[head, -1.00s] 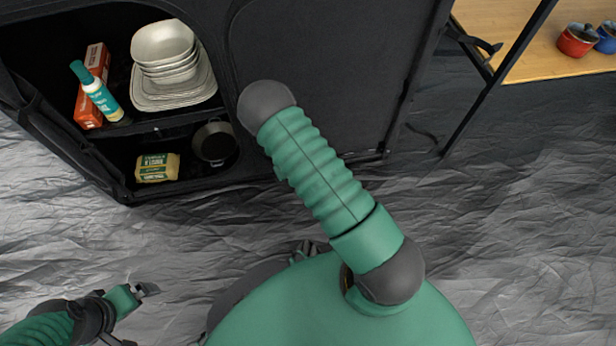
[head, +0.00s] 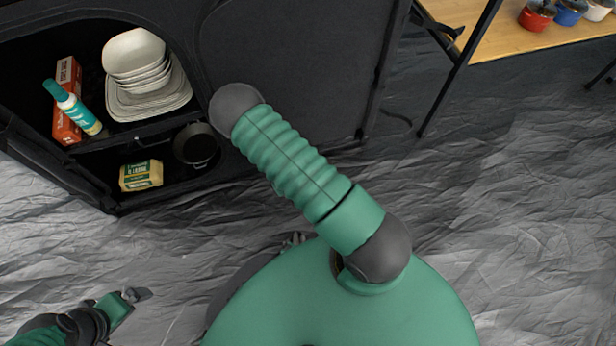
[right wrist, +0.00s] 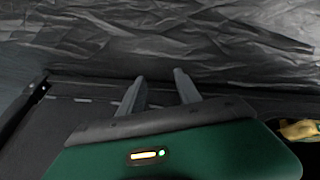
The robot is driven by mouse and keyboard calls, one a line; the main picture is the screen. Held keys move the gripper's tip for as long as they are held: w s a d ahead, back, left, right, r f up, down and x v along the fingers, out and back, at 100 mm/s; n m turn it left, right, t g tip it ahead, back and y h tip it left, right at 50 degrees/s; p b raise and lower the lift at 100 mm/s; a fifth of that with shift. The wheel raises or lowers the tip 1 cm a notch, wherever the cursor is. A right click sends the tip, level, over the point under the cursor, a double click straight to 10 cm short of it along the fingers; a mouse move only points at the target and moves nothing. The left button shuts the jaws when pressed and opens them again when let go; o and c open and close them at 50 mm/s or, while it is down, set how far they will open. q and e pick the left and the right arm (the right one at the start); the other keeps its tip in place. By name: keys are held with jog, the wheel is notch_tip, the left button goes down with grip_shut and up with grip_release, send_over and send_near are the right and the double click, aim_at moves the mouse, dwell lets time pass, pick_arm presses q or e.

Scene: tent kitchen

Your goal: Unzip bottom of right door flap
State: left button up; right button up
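A dark fabric cabinet stands in the head view. Its right door flap (head: 300,70) looks closed, with a curved seam along its left side. I cannot make out a zipper pull. My right arm reaches toward the flap's lower left, and its gripper is hidden there behind the arm. In the right wrist view my right gripper (right wrist: 158,82) has its two fingers apart with nothing visible between them, over or near dark fabric (right wrist: 75,112) by the crumpled floor. My left gripper (head: 136,295) is low at the left above the floor, away from the cabinet; its fingers are too small to read.
The cabinet's open left side holds stacked pale dishes (head: 148,88), a bottle (head: 75,108), a red box (head: 66,125), a dark pan (head: 195,145) and a yellow package (head: 141,175). A wooden table (head: 500,32) with pots stands upper right. The floor (head: 520,200) at right is clear.

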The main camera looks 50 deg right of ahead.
jog(key=s+a+p, duration=0.2)
jog(key=s, duration=0.7)
jog(key=shift+s, duration=0.4)
dwell(0.5)
